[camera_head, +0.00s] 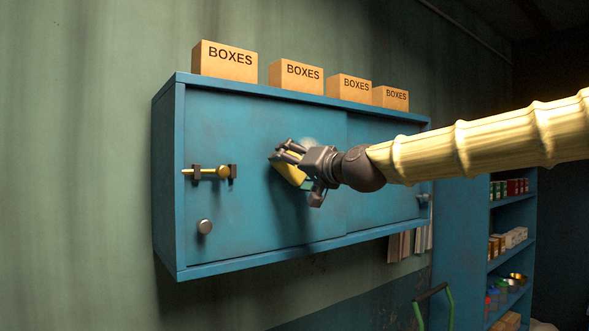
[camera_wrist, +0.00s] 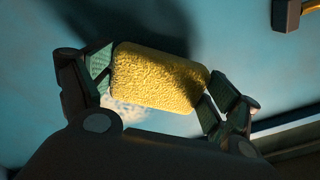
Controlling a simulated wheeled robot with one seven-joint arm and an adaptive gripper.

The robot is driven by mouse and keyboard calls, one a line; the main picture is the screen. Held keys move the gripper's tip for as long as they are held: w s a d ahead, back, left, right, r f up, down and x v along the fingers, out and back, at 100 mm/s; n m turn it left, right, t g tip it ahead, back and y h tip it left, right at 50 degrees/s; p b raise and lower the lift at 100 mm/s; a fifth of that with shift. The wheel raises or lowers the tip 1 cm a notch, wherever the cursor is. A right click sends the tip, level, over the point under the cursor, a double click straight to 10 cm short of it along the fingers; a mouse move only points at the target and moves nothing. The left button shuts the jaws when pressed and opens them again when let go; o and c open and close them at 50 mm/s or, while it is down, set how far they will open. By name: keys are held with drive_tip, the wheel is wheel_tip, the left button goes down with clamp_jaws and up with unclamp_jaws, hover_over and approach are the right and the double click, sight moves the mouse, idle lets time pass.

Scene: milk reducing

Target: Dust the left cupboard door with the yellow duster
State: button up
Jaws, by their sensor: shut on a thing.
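The blue wall cupboard has a left door (camera_head: 250,140) with a round knob (camera_head: 204,227) at its lower left. My gripper (camera_head: 286,160) is in front of the right part of this door. It is shut on the yellow duster (camera_head: 289,172), mostly hidden behind the fingers in the head view. In the wrist view the duster (camera_wrist: 155,77) sits between both fingers, close to the blue door surface (camera_wrist: 240,50). I cannot tell whether it touches the door. A pale patch (camera_wrist: 128,108) shows on the door beside the duster, and also in the head view (camera_head: 309,142).
A brass bolt with dark brackets (camera_head: 208,173) sticks out from the left door. Several cardboard boxes (camera_head: 225,61) stand on the cupboard top. The right door (camera_head: 385,205) is partly behind my arm. Shelves with goods (camera_head: 510,240) stand at the right.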

sight(303, 182)
drive_tip(key=shift+w+a, duration=0.25)
drive_tip(key=shift+w, duration=0.05)
idle(0.4)
drive_tip(key=shift+w+d+b, duration=0.25)
drive_tip(key=shift+w+d, duration=0.25)
drive_tip(key=shift+d, duration=0.25)
drive_tip(key=shift+w+d+b, duration=0.2)
drive_tip(key=shift+w+d, duration=0.25)
drive_tip(key=shift+d, duration=0.25)
drive_tip(key=shift+w+d, duration=0.8)
drive_tip(key=shift+d, duration=0.05)
drive_tip(key=shift+w+d+b, duration=0.3)
drive_tip(key=shift+w+d, duration=0.05)
drive_tip(key=shift+d, duration=0.15)
drive_tip(key=shift+d, duration=0.1)
drive_tip(key=shift+w+d+b, duration=0.3)
drive_tip(key=shift+w+d, duration=0.7)
drive_tip(key=shift+d, duration=0.25)
drive_tip(key=shift+d, duration=0.1)
